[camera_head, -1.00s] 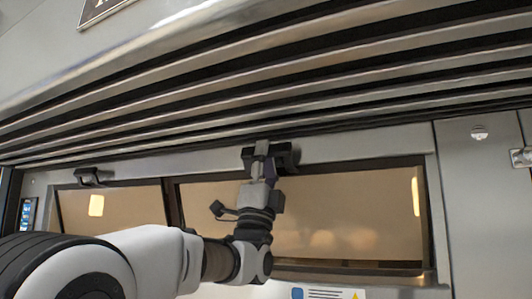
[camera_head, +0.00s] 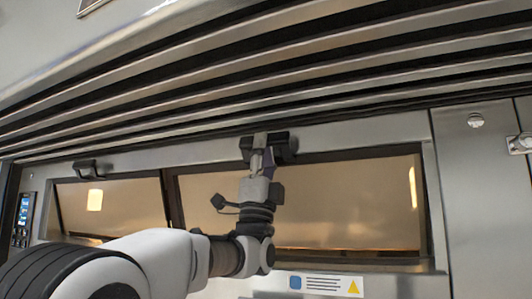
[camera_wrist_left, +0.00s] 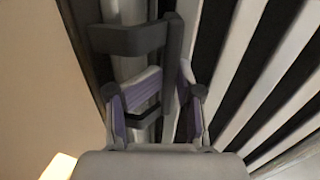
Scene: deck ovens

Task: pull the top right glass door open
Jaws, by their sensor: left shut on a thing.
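The top right glass door (camera_head: 335,215) is a wide brownish pane in a dark frame. Its black handle (camera_head: 284,147) sits at the door's top edge. My left gripper (camera_head: 262,145) is at this handle and is shut on it. In the left wrist view the gripper's fingers (camera_wrist_left: 168,85) lie on both sides of the dark handle bar (camera_wrist_left: 173,62), with its bracket (camera_wrist_left: 130,40) beyond. Whether the door stands slightly ajar cannot be told. My left arm hides part of the lower left of the pane. My right gripper is not in view.
A ribbed metal hood (camera_head: 300,85) hangs close above the handle. A second glass door (camera_head: 125,208) with its own black handle (camera_head: 86,168) is at the left. A control panel (camera_head: 24,215) is at the far left, and a metal latch (camera_head: 520,143) at the right.

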